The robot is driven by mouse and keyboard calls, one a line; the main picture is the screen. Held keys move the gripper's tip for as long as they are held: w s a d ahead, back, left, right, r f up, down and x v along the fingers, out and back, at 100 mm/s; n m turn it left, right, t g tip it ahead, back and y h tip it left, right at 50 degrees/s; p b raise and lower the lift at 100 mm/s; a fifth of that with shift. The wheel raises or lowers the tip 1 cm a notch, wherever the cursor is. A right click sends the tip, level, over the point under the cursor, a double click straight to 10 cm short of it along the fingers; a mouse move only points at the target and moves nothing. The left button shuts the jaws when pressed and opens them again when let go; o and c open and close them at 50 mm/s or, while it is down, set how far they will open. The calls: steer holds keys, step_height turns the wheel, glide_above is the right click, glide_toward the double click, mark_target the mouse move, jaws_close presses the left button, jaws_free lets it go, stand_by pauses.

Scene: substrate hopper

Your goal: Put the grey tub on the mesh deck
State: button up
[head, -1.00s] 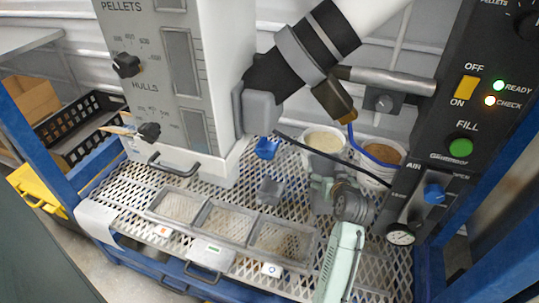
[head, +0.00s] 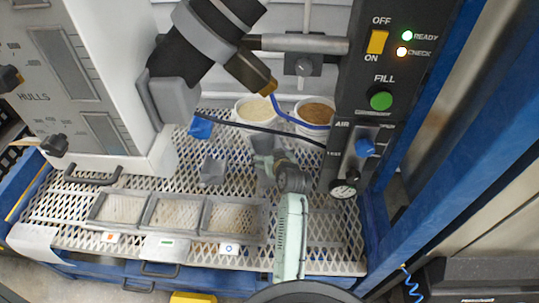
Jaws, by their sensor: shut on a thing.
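A light grey-white tub (head: 239,119) with cream-coloured fill is at the back of the mesh deck (head: 330,232). I cannot tell whether it rests on the deck or is held just above it. My gripper (head: 263,146) is directly in front of this tub, shut on it; the fingertips and the tub's lower wall are mostly hidden. A similar tub (head: 301,128) with brown fill stands just to its right. A small grey angular piece (head: 212,171) sits on the deck left of my gripper.
Three grey-framed trays (head: 205,236) line the deck's front. The hopper cabinet (head: 125,75), with a blue part (head: 200,127) beside it, stands left. The black control panel (head: 350,90) stands right. A dark cable crosses before the tubs. Bare mesh lies right of my forearm.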

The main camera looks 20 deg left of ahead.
steer(key=shift+f, duration=0.75)
steer(key=shift+f, duration=0.2)
steer(key=o, duration=1.8)
steer(key=shift+r, duration=0.1)
steer(key=b+v, duration=0.2)
steer(key=v, duration=1)
steer(key=shift+r, duration=0.1)
